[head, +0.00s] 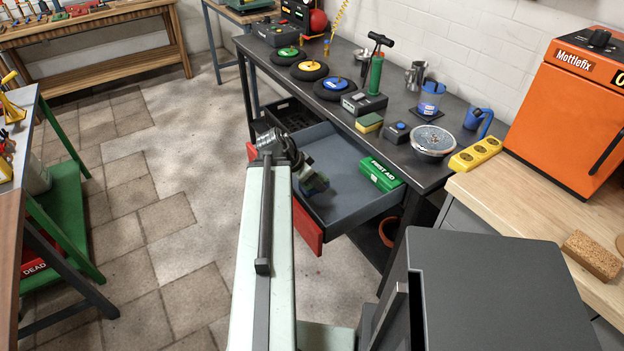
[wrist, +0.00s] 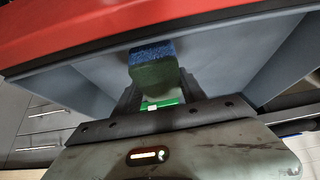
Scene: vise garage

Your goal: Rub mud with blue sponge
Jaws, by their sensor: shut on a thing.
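The blue sponge (wrist: 152,62) shows in the wrist view with a blue face and a dark green body. My gripper (wrist: 156,84) is shut on it, one finger on each side. In the head view my gripper (head: 314,182) is at the left part of the open grey drawer (head: 358,208), inside or just above it; I cannot tell if the sponge touches the drawer. The mud cannot be made out in either view; my arm and gripper hide part of the drawer.
A green first aid box (head: 380,174) lies at the drawer's right side. The drawer's red front (head: 306,226) faces the floor. The workbench (head: 405,130) above holds a yellow-green sponge (head: 369,122), wheels and tools. An orange oven (head: 575,110) stands right.

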